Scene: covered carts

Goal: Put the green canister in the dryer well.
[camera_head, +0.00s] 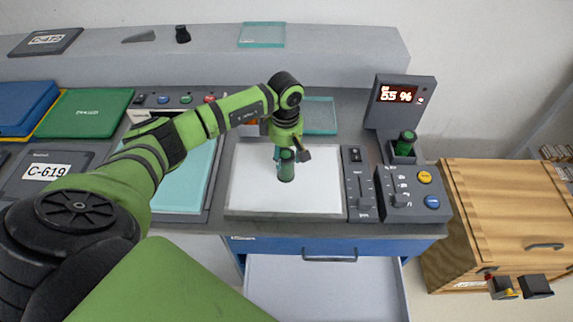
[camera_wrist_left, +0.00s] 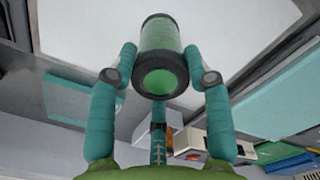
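A green canister (camera_head: 286,171) with dark end bands is over the white panel (camera_head: 246,196) on the counter. My left gripper (camera_head: 287,146) is at its upper end, pointing down. In the left wrist view the canister (camera_wrist_left: 162,48) sits between the bent teal fingers (camera_wrist_left: 160,72), whose tips appear to touch its sides. I cannot tell whether its lower end touches the panel. Another green cylinder with a dark cap (camera_head: 406,143) stands in a dark holder (camera_head: 399,158) below a red-digit display (camera_head: 397,94). My right gripper is out of view.
A slider box (camera_head: 360,189) and a button console (camera_head: 413,194) border the white panel on the right. A pale teal panel (camera_head: 187,180) lies on the left. Below are an open drawer (camera_head: 325,285) and a wooden crate (camera_head: 505,205).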

